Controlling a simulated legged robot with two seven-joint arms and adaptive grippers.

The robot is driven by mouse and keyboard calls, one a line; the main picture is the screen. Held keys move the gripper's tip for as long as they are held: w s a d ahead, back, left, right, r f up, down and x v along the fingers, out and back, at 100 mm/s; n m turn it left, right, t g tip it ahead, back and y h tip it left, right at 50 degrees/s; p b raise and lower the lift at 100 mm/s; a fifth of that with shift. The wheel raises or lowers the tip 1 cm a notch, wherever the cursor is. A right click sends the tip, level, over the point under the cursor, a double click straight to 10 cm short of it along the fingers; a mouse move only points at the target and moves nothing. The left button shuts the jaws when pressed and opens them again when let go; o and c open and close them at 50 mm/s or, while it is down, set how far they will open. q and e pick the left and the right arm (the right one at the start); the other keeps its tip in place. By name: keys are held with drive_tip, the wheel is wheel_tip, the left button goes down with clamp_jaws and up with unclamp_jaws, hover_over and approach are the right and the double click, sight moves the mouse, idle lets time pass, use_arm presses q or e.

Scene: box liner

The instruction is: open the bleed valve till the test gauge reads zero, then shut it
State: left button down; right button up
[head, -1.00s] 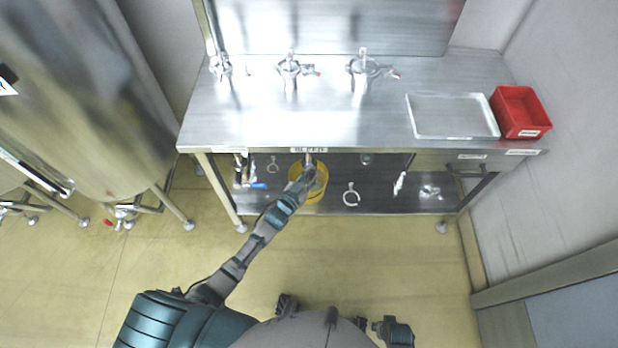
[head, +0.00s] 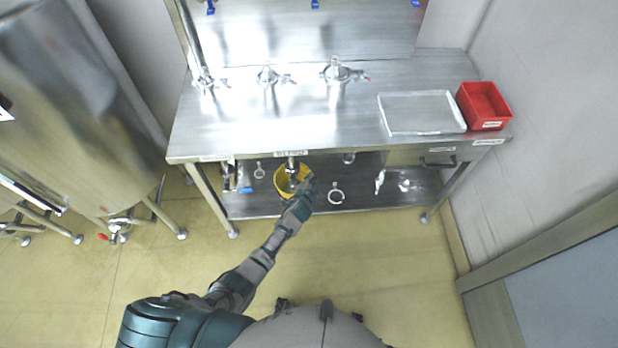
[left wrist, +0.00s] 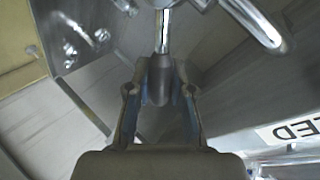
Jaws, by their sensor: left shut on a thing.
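The bleed valve (head: 291,166) hangs under the front edge of the bench, below a white label (head: 290,153). My left gripper (head: 305,182) is just to the right of it in the head view. In the left wrist view, the left gripper (left wrist: 160,92) is shut on the dark grip of the valve handle (left wrist: 160,70), whose chrome rod runs up to the valve. A label ending in "ED" (left wrist: 298,131) shows at the right. My right gripper is out of view. I cannot make out a test gauge or its reading.
A yellow bucket (head: 280,188) stands on the lower shelf under the valve. Clamps and small fittings lie along that shelf. A tray (head: 420,130) and a red bin (head: 486,126) are on the bench top. A steel tank stands at left; the floor in front is clear.

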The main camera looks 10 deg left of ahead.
use_arm(q)
drive_tip(key=shift+w+d+f+m, duration=0.1)
drive_tip(key=shift+d+f+m, duration=0.2)
drive_tip(key=shift+d+f, duration=0.1)
drive_tip(key=shift+d+f+m+g+y+b, duration=0.15)
drive_tip(key=shift+f+m+g+y+b, duration=0.2)
drive_tip(key=shift+f+m+y+b, duration=0.45)
drive_tip(key=shift+d+f+m+g+y+b, duration=0.1)
drive_tip(key=shift+f+m+g+y+b, duration=0.25)
drive_tip(key=shift+f+m+y+b, duration=0.4)
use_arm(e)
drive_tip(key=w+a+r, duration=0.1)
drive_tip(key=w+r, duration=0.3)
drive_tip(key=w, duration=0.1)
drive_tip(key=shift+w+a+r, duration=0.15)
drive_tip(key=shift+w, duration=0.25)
use_arm(q)
drive_tip(key=shift+f, duration=0.15)
drive_tip(key=c, duration=1.2)
unclamp_jaws()
drive_tip(key=shift+o, duration=0.9)
drive_tip(key=shift+w, duration=0.1)
drive_tip(key=shift+y, duration=0.25)
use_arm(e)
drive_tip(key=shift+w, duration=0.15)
